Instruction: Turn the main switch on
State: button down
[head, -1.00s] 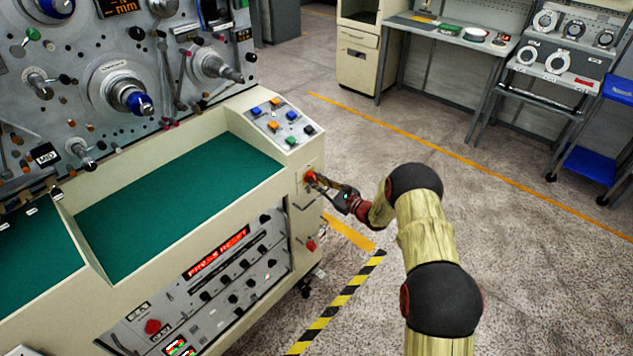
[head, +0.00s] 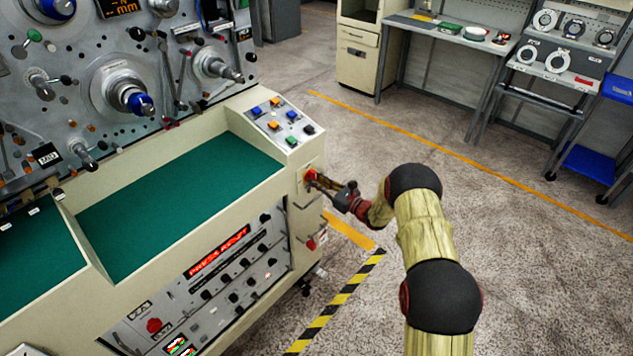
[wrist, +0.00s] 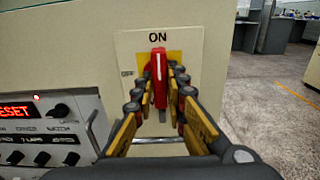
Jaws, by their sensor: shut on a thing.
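The main switch is a red rotary handle (wrist: 158,75) on a yellow and pale plate (wrist: 194,42) marked ON at its top. In the wrist view the handle stands upright, its white line towards the ON mark. My gripper (wrist: 159,92) has one finger on each side of the handle and is shut on it; the fingers hide the sides of the plate's lower part. In the head view my gripper (head: 316,180) reaches the switch (head: 309,174) from the right, at the machine's end panel, and partly covers it.
The cream machine cabinet (head: 200,164) with its green tray (head: 180,190) fills the left. A button panel (head: 282,123) sits above the switch. A lit red display (head: 217,251) and knobs are on the front. Open floor (head: 500,260) lies to the right.

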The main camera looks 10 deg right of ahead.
jog(key=shift+f, duration=0.15)
jog(key=c, duration=1.9)
grip_release()
jog(key=shift+o, duration=0.5)
jog(key=v, duration=1.2)
